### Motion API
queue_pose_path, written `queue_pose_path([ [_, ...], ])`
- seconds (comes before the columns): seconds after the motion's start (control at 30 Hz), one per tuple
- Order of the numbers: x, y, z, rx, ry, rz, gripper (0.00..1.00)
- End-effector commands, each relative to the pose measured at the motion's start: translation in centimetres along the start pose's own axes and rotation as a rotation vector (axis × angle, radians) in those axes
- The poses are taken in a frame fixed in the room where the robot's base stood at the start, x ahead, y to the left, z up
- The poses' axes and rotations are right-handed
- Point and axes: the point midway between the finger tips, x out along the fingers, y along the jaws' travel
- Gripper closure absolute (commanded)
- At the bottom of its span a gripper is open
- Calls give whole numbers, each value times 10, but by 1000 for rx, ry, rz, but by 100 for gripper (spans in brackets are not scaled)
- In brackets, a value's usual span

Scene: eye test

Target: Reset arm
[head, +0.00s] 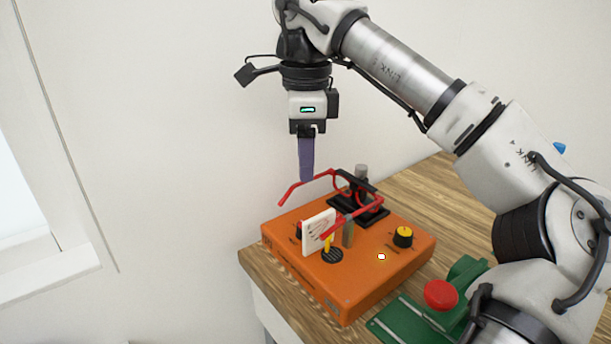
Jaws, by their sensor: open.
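My gripper (306,178) hangs pointing down in the upper middle of the head view. Its blue-purple fingers overlap from this side, and they are open with nothing seen between them. The fingertips are above the back left part of an orange box (345,292) on the wooden table. They appear close to a red and black frame, like eyeglasses (363,208), over the box; I cannot tell the exact gap. My arm reaches in from the right.
The box carries a white card (318,232), a yellow lever (328,243), a yellow-topped black knob (403,237) and a grey post (348,233). A red button (441,294) sits on a green base (410,317) at the front right. Bare table (425,190) shows behind.

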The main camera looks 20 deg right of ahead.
Motion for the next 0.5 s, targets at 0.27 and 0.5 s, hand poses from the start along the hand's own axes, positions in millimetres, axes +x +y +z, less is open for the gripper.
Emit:
queue_pose_path([
  [0.27, -8, 0, 0, -1, 0, 1, 49],
  [0.5, -7, 0, 0, -1, 0, 1, 49],
])
